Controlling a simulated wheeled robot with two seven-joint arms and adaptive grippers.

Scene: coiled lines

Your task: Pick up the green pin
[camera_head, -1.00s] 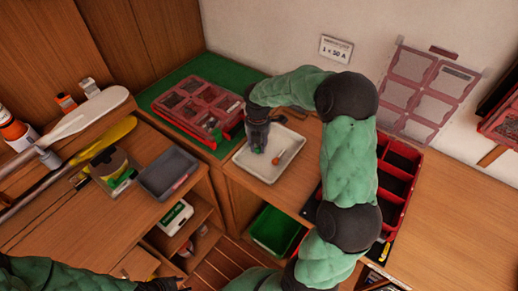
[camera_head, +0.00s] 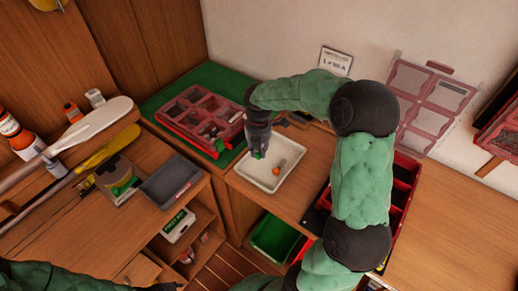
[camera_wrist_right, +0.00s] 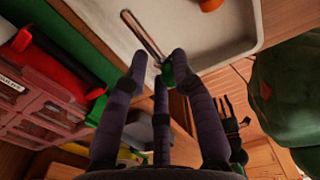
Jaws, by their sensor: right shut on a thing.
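My right gripper (camera_head: 258,152) is over the left part of a white tray (camera_head: 297,152), fingers pointing down. In the right wrist view its fingers (camera_wrist_right: 165,75) are closed around the green end of the green pin (camera_wrist_right: 167,74). A slim shaft runs from this green end across the tray floor in that picture; I cannot tell if its far end touches the tray. In the head view only a bit of green (camera_head: 257,155) shows at the fingertips. An orange-ended piece (camera_head: 281,163) lies in the tray beside the gripper.
A red divided case (camera_head: 203,110) stands on a green mat left of the tray. A red compartment box (camera_head: 403,170) is partly behind my right arm. A grey bin (camera_head: 172,180) sits on the left bench. An open green bin (camera_head: 275,237) is below the tray.

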